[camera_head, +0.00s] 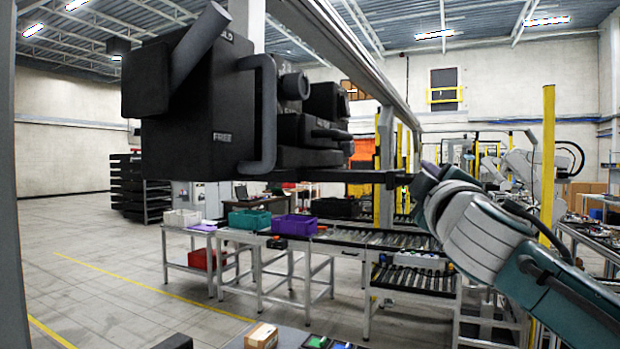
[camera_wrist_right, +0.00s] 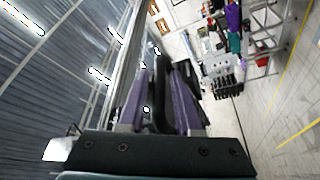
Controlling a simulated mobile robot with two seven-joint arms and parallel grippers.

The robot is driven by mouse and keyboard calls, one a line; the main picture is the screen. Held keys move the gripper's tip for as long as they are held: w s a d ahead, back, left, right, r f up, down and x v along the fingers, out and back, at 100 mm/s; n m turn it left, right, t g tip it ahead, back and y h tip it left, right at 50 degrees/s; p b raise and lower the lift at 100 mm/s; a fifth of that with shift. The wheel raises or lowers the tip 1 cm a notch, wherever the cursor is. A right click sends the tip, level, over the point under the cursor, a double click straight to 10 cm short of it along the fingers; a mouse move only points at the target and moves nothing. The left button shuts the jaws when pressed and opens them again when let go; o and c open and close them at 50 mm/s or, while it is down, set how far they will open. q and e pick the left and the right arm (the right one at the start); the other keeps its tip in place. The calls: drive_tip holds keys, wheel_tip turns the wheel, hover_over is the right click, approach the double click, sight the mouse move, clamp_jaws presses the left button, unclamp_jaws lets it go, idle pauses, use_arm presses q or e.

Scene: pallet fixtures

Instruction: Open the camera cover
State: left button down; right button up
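The black camera housing (camera_head: 205,110) hangs large in the upper left of the head view. A thick handle bar (camera_head: 265,115) stands on its side, and a round knob-like part (camera_head: 294,86) sits beyond it. A thin dark rod (camera_head: 345,176) runs right from its underside. My right gripper (camera_head: 428,175) comes in from the right, near the rod's far end. In the right wrist view its two purple fingers (camera_wrist_right: 158,98) stand apart with a dark bar (camera_wrist_right: 162,85) between them. Whether they touch the bar is unclear. My left gripper is out of view.
An overhead rail (camera_head: 350,50) runs above the camera. Below stand roller tables (camera_head: 370,238) with a green bin (camera_head: 249,219) and a purple bin (camera_head: 293,225). A yellow post (camera_head: 548,160) stands at right.

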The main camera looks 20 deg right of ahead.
drive_tip(key=shift+o, duration=0.9)
drive_tip(key=b+v, duration=0.4)
drive_tip(key=v, duration=0.6)
